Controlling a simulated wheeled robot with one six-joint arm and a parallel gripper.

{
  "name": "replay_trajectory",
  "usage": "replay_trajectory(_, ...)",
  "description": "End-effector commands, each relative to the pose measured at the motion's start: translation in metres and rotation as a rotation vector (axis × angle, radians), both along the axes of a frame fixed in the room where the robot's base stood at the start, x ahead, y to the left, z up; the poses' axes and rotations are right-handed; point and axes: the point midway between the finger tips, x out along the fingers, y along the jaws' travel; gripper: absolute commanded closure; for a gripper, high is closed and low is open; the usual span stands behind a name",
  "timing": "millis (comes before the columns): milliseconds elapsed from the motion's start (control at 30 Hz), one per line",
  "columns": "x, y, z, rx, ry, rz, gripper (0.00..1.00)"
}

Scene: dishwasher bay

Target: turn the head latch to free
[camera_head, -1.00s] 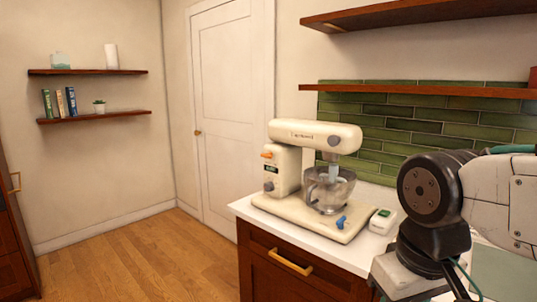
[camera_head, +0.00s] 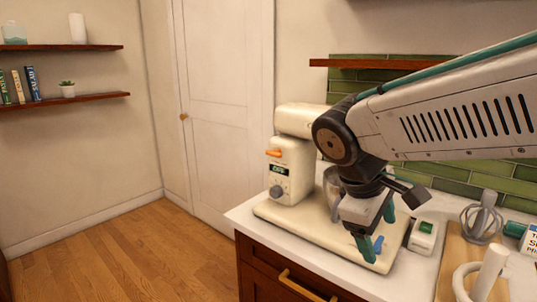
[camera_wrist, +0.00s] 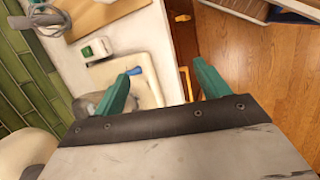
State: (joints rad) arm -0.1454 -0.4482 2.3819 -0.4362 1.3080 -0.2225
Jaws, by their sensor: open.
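The cream stand mixer (camera_head: 265,211) stands on the white counter. Its orange lever (camera_head: 273,153), which looks like the head latch, sticks out to the left near the column's top, just under the head (camera_head: 297,118). My gripper (camera_head: 378,236) is open and empty, pointing down over the right front of the mixer base, well right of the lever. My arm hides much of the head and bowl. In the wrist view my open fingers (camera_wrist: 162,72) show, with the mixer base (camera_wrist: 155,92) beyond them; the orange lever is not discernible there.
A blue knob (camera_head: 378,243) sits on the mixer base close to my fingers. A grey dial (camera_head: 276,191) is on the column. A white box with a green top (camera_head: 423,237), a whisk (camera_head: 482,220) and a cutting board (camera_head: 455,262) are to the right. Floor (camera_head: 130,250) is clear at left.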

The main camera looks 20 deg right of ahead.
Motion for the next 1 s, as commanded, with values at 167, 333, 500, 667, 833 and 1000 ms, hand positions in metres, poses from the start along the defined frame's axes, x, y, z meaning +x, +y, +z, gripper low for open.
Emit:
replay_trajectory(167,0.07,-0.006,0.014,-0.269,0.153,0.286,0.25)
replay_trajectory(333,0.144,0.006,0.026,-0.533,0.294,0.541,0.25)
replay_trajectory(500,0.22,0.041,0.031,-0.808,0.428,0.776,0.25)
replay_trajectory(667,0.28,0.089,0.028,-1.052,0.533,0.951,0.25)
replay_trajectory(833,0.317,0.132,0.022,-1.232,0.602,1.059,0.25)
replay_trajectory(1000,0.331,0.149,0.02,-1.306,0.626,1.096,0.25)
